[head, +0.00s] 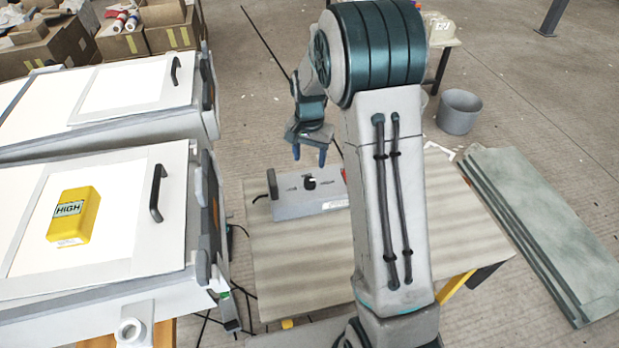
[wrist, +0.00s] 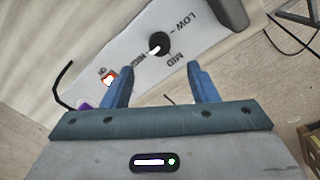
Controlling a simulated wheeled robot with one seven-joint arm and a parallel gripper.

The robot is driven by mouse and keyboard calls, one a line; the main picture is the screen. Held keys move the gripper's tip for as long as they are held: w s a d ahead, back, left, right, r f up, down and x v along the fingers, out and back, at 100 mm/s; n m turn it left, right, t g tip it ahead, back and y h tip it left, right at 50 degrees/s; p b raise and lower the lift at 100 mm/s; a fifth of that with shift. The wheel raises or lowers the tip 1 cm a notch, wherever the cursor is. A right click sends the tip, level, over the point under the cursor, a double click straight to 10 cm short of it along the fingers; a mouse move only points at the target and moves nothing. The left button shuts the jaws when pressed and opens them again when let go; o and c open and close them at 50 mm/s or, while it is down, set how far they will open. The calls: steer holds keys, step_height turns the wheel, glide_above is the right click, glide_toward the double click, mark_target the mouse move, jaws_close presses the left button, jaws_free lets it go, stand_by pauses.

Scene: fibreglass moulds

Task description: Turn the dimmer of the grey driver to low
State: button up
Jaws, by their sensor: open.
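The grey driver (head: 290,208) is a box on the table, with a black dimmer knob (head: 310,183) on its top. In the wrist view the driver's panel (wrist: 120,35) carries the words LOW, MID and HIGH around the knob (wrist: 160,43). The knob's white pointer mark points lower left, towards HIGH. My gripper (head: 309,156) is above the driver with its fingers down. In the wrist view my gripper (wrist: 161,68) is open and empty, and the knob shows beyond the gap between its blue fingers. No contact shows.
A red switch (wrist: 110,77) sits on the panel near the left finger. The table (head: 290,270) has bare room in front of the driver. White cases (head: 100,265) with black handles stand left, one bearing a yellow block (head: 75,222) labelled HIGH. A grey bucket (head: 459,112) stands behind right.

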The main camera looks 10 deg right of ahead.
mark_target(310, 180)
step_height(310, 180, down, 9)
steer(key=shift+r, duration=0.1)
stand_by(0.3)
steer(key=c, duration=1)
